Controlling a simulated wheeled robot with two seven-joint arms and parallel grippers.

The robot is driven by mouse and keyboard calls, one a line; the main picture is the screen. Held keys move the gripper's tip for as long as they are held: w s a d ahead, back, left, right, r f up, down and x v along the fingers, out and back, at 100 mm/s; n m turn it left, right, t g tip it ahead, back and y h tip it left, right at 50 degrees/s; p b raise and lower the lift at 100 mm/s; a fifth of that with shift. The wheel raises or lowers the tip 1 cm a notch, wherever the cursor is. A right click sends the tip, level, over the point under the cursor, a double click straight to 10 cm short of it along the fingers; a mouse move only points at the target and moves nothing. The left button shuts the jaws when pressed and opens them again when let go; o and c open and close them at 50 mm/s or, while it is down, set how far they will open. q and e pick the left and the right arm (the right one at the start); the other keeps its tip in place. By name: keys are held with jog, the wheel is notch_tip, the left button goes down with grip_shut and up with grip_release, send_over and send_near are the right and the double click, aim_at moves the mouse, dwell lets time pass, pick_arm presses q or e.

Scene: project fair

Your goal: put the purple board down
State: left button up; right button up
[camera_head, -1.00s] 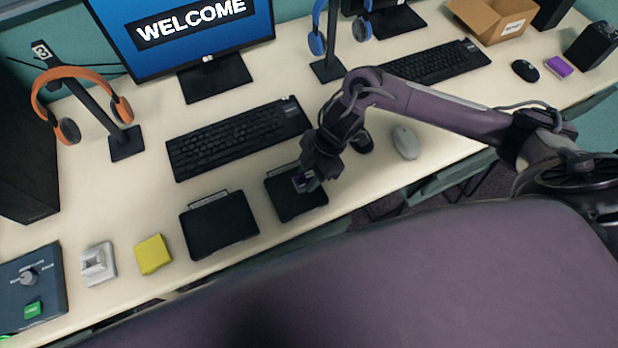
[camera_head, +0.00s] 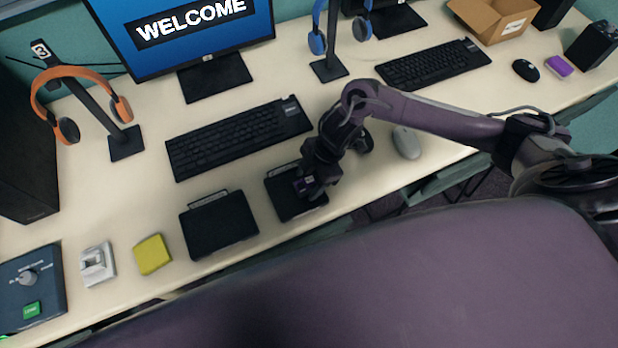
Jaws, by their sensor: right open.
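The purple board (camera_head: 301,185) shows as a small dark purple piece at the fingertips of my right gripper (camera_head: 309,188). It lies at the right black tray (camera_head: 283,202), and the gripper hides most of it. My right gripper is open and points down around or right beside the board; I cannot tell whether a finger touches it. The left black tray (camera_head: 218,224) looks empty. My left gripper is not in view.
A keyboard (camera_head: 238,138) lies behind the trays and a grey mouse (camera_head: 406,142) to the right. A yellow block (camera_head: 152,254), a white switch-like piece (camera_head: 97,263) and a blue control box (camera_head: 32,293) stand left. A purple block (camera_head: 558,66) lies far right.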

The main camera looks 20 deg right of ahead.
jog(key=shift+r, duration=0.2)
jog(key=v, duration=1.2)
jog(key=shift+b, duration=0.4)
